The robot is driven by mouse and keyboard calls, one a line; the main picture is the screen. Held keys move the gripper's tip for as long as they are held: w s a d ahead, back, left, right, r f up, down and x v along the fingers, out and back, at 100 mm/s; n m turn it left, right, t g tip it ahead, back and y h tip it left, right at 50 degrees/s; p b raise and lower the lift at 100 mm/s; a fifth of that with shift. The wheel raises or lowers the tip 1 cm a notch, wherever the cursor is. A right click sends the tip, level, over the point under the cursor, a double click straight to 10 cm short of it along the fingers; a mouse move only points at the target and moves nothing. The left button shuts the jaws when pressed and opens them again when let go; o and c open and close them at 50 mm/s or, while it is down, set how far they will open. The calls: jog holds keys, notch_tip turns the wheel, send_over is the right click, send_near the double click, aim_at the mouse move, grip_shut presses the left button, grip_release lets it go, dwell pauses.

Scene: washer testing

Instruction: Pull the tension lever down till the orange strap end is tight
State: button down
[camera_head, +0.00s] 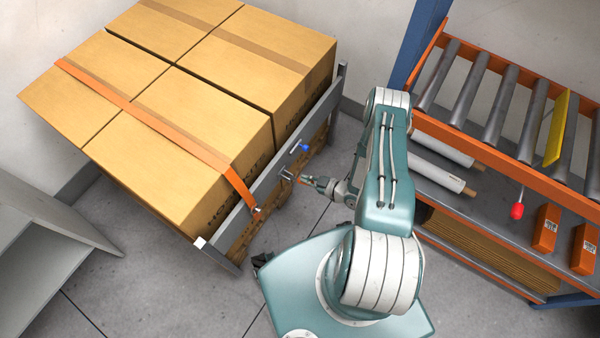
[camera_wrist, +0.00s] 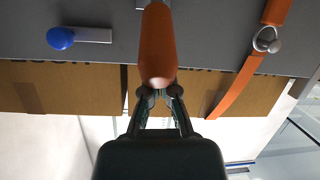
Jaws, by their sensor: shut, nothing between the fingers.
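The tension lever's orange handle (camera_wrist: 157,45) sits on the grey side rail (camera_wrist: 210,45) and points toward the wrist camera. My gripper (camera_wrist: 160,95) is shut and empty, with its fingertips right at the handle's near end; whether they touch it I cannot tell. In the head view my gripper (camera_head: 307,181) is in front of the rail (camera_head: 275,178), and the lever is small there. The orange strap (camera_head: 150,118) runs over the cartons.
A blue knob (camera_head: 303,148) on the rail is close to my gripper; it also shows in the wrist view (camera_wrist: 61,39). Large cartons (camera_head: 215,115) stand behind the rail. A roller conveyor rack (camera_head: 480,150) is at the right. Clear floor (camera_head: 140,285) lies at the lower left.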

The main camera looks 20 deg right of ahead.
jog(key=shift+s+d+f, duration=0.35)
jog(key=shift+s+f, duration=0.05)
jog(key=shift+f, duration=0.2)
jog(key=shift+s+d+f, duration=0.35)
jog(key=shift+s+f, duration=0.05)
jog(key=shift+f, duration=0.2)
jog(key=shift+s+d+f, duration=0.1)
jog(key=shift+s+f, duration=0.1)
jog(key=shift+f, duration=0.3)
jog(key=shift+s+d+f, duration=0.1)
jog(key=shift+s+f, duration=0.1)
jog(key=shift+f, duration=0.3)
jog(key=shift+s+f, duration=0.1)
